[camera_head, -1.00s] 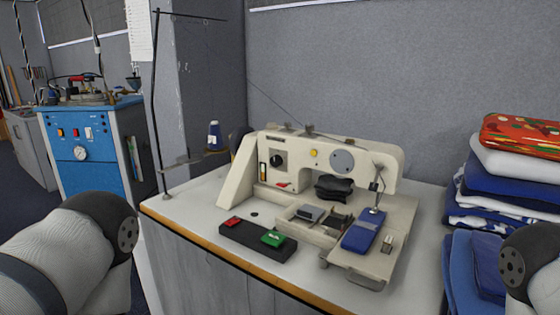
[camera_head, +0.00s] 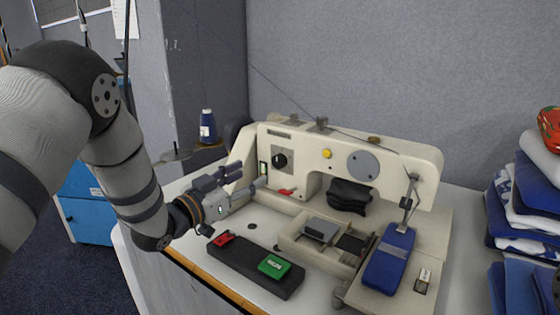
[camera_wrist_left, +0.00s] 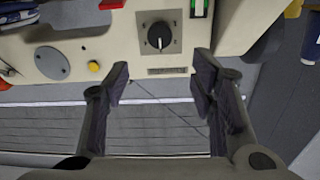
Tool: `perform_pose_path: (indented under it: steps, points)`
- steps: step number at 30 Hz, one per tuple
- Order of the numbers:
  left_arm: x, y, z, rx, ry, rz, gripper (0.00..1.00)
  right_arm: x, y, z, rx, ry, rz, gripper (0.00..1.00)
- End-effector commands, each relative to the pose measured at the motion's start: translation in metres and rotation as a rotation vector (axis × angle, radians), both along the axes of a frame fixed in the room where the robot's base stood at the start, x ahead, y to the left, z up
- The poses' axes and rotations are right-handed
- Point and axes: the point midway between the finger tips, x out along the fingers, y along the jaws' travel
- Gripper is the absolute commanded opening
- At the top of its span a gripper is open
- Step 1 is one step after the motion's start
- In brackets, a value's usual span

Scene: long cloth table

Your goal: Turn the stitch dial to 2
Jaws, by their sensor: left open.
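The stitch dial (camera_head: 279,161) is a round black knob on the left part of the cream sewing machine's front (camera_head: 305,158). In the left wrist view the dial (camera_wrist_left: 159,36) shows a pale pointer mark, with small marks around it too small to read. My left gripper (camera_head: 251,177) is in front of the machine, left of and slightly below the dial in the head view. It is open and empty. In the left wrist view its fingers (camera_wrist_left: 162,72) are spread, with the dial beyond the gap between them, apart from both. My right gripper is out of view.
A black box with a red button (camera_head: 222,239) and a green button (camera_head: 274,266) lies in front of the machine. A blue piece (camera_head: 391,258) lies under the needle. A thread spool (camera_head: 208,127) stands at left. Folded cloths (camera_head: 540,200) are stacked at right.

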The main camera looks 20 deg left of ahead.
Motion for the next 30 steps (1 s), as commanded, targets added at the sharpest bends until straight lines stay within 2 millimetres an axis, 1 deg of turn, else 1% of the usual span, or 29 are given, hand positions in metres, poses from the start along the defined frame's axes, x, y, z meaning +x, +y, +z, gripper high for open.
perform_pose_path:
  steps: [1, 6, 10, 12, 15, 22, 23, 24, 26, 27, 29, 30]
  points:
    - [0.012, -0.006, -0.009, 0.002, 0.009, -0.004, 0.51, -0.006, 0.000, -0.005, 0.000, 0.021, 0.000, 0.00]
    - [0.053, -0.022, -0.011, 0.002, 0.012, -0.002, 0.51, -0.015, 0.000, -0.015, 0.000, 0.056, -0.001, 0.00]
    - [0.077, -0.031, -0.010, 0.002, 0.012, -0.001, 0.51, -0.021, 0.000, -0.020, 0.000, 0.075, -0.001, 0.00]
    - [0.085, -0.034, -0.009, 0.002, 0.012, 0.000, 0.51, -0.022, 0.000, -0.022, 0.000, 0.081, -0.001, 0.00]
    - [0.092, -0.036, -0.006, 0.000, 0.009, 0.000, 0.51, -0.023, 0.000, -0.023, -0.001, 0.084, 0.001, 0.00]
    - [0.093, -0.036, -0.004, 0.000, 0.008, 0.001, 0.51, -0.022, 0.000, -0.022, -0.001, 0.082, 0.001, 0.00]
    - [0.093, -0.036, -0.004, 0.000, 0.008, 0.001, 0.49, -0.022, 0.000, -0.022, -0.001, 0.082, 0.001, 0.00]
    - [0.093, -0.036, -0.004, 0.000, 0.008, 0.001, 0.40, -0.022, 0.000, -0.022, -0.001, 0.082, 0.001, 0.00]
    - [0.093, -0.036, -0.004, 0.000, 0.008, 0.001, 0.26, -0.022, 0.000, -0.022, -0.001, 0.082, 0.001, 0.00]
    - [0.093, -0.036, -0.004, 0.000, 0.008, 0.001, 0.17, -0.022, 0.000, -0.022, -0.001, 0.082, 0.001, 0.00]
    - [0.093, -0.036, -0.004, 0.000, 0.008, 0.001, 0.03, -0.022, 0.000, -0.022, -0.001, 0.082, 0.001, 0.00]
    - [0.093, -0.036, -0.004, 0.000, 0.008, 0.001, 0.03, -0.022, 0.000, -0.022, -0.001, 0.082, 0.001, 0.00]
